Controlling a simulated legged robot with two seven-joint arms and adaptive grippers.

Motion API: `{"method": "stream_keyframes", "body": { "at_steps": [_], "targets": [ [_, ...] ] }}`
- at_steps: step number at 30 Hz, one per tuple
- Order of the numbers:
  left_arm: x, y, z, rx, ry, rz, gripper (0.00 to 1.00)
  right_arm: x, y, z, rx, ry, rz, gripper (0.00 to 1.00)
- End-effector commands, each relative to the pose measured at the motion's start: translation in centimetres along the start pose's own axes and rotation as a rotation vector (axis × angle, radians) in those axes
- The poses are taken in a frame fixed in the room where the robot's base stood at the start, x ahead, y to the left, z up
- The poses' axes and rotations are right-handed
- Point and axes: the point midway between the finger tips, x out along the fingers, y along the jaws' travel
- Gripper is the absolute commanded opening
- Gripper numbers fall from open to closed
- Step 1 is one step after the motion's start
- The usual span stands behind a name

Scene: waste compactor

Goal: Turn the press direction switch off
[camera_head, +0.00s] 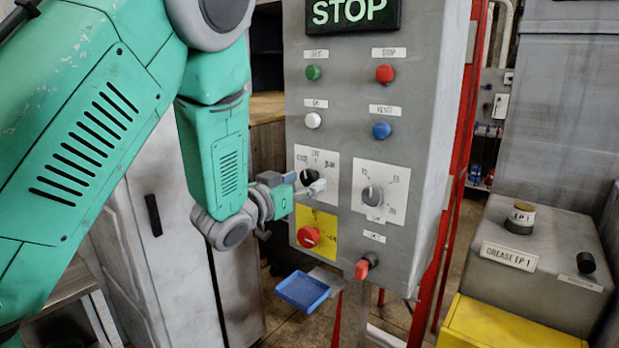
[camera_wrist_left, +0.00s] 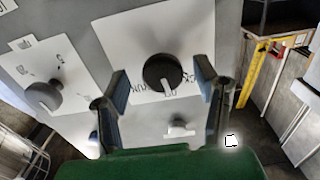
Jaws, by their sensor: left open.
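A black rotary switch (camera_head: 310,176) sits on a white plate at the left of the grey control panel (camera_head: 345,110). The plate's lettering is too small to read for certain. In the left wrist view the black switch (camera_wrist_left: 162,73) shows as a round knob with a light pointer mark. My left gripper (camera_head: 298,186) is open in front of this plate. In the wrist view its fingertips (camera_wrist_left: 161,85) are apart, one on each side of the knob; whether they touch it I cannot tell. My right gripper is not in view.
A grey rotary knob (camera_head: 372,194) is to the right, a red button on yellow (camera_head: 309,237) below. Coloured buttons and a lit STOP sign (camera_head: 352,12) are above. A red handle (camera_head: 363,268) and a blue tray (camera_head: 303,290) are lower down. A grease box (camera_head: 530,260) stands at right.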

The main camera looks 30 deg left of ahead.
Motion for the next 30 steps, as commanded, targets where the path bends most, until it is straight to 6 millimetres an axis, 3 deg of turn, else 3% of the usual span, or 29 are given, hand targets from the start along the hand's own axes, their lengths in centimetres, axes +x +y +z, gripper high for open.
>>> {"method": "stream_keyframes", "body": {
  "at_steps": [6,14,18,23,30],
  "targets": [
    [1.4,0.1,0.0,0.000,-0.001,0.001,0.56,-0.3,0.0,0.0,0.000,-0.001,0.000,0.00],
    [1.5,0.2,0.0,0.001,0.000,0.001,0.56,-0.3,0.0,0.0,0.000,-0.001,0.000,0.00],
    [1.5,0.2,0.0,0.001,0.000,0.001,0.07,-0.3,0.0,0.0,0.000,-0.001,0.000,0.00],
    [1.5,0.1,0.1,0.006,0.001,0.001,0.05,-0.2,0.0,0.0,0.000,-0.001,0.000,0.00],
    [1.5,0.1,0.1,0.145,0.002,0.002,0.05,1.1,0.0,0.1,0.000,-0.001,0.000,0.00]
  ]
}}
